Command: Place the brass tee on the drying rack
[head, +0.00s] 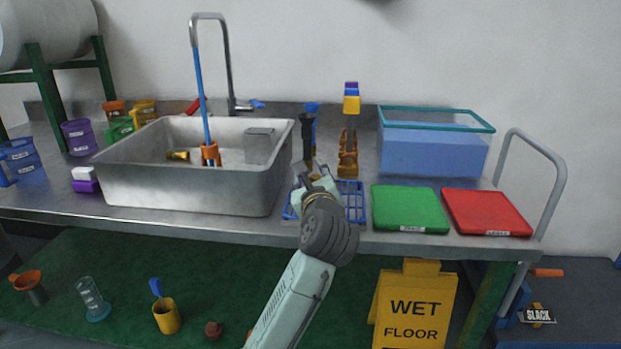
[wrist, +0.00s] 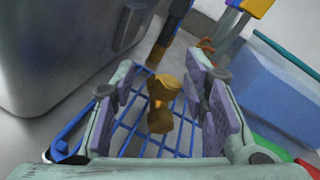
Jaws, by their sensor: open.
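The brass tee (wrist: 162,103) is in the wrist view, over the blue wires of the drying rack (wrist: 130,130). It appears to rest on them, though its contact is hard to see. My gripper (wrist: 160,72) is open, with its purple-padded fingers apart on either side of the tee and a gap visible around it. In the head view my gripper (head: 312,174) is over the back left part of the blue drying rack (head: 353,200). The tee is mostly hidden there behind the fingers.
The metal sink (head: 190,190) stands left of the rack, with a small brass-coloured piece (head: 178,156) inside. Brown and black upright items (head: 347,160) stand behind the rack. A green board (head: 410,207), red board (head: 487,211) and blue tub (head: 432,150) are right.

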